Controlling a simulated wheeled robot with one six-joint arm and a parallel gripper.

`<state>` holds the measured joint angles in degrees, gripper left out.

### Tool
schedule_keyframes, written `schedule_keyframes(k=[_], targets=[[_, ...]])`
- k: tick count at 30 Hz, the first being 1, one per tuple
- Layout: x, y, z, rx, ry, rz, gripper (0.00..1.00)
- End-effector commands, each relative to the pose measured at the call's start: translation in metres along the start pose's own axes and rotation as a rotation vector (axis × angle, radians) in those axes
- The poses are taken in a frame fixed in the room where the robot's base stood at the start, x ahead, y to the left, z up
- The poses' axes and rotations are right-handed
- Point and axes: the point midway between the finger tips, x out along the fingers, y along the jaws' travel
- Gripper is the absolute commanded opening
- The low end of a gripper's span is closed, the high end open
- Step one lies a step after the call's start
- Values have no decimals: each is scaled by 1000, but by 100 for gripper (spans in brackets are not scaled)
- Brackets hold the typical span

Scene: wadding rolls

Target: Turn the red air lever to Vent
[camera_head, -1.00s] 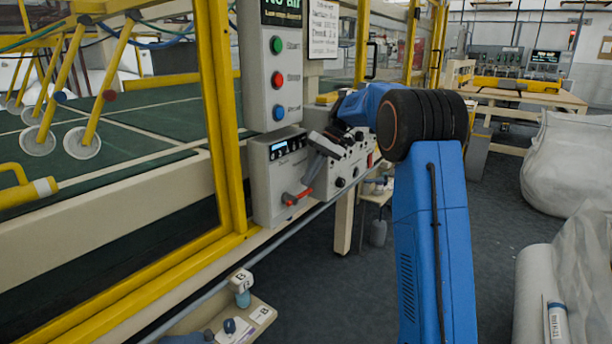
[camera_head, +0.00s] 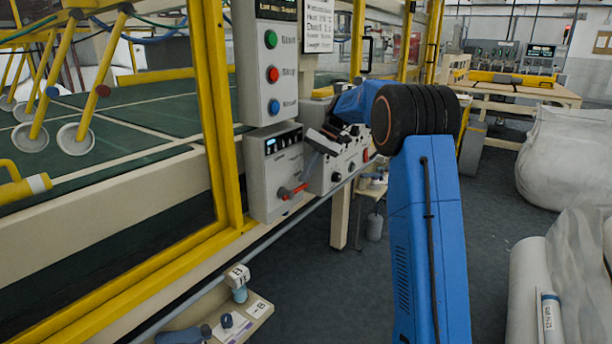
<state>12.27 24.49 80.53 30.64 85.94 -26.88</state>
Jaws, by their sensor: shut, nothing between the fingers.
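The red air lever (camera_head: 292,191) is on the front of a grey control box (camera_head: 272,172) below the button panel. It points to the right and slightly up from its pivot. The position marks around it are too small to read. My gripper (camera_head: 319,145), grey and small in the picture, is shut and empty. It is just above and right of the lever, in front of the control boxes. I cannot tell whether its fingertips touch the lever.
A button panel (camera_head: 265,75) with green, red and blue buttons is above the box. A yellow frame (camera_head: 217,110) stands close on the left. A second box with knobs (camera_head: 340,165) adjoins on the right. A shelf with labelled items (camera_head: 245,325) is below. Open floor lies beyond.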

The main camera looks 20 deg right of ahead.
Motion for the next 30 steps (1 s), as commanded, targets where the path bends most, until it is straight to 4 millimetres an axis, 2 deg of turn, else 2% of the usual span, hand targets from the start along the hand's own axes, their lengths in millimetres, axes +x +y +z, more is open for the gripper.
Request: schedule_keyframes(k=[5,18,24,30], targets=[[-14,-9,-1,-2,2,1,0],[-73,-45,-4,-2,1,0,0],[-83,-52,-5,0,1,0,0],[-84,-52,-4,0,0,0,0]])
